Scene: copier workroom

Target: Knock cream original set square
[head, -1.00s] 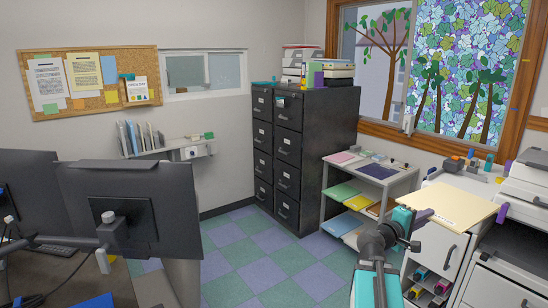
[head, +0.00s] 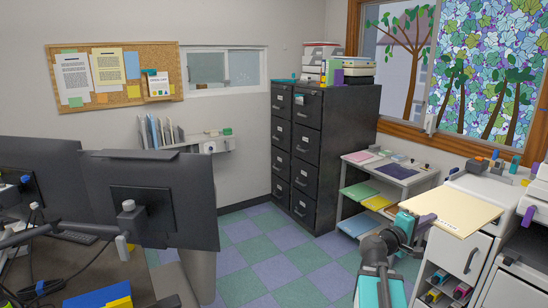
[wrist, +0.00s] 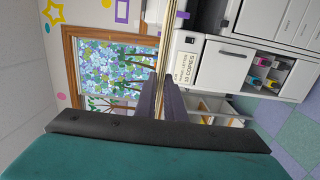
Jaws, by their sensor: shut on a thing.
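The cream original (head: 452,207) is a flat, pale stack of sheets in the head view, held out at the right. My gripper (head: 424,221) is shut on its near left edge, with a purple finger showing there. In the wrist view the cream original (wrist: 171,42) appears edge-on as a thin tan strip rising from between the purple fingers of my gripper (wrist: 169,100). The stack's layers look close together, but I cannot tell whether its edges are even.
A white cabinet (head: 455,254) with coloured cartridges stands below the held original. A low shelf unit (head: 412,183) with coloured paper stands left of it, beside the dark filing cabinet (head: 335,155). Monitors (head: 150,200) fill the left. Checkered floor (head: 270,255) is clear in the middle.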

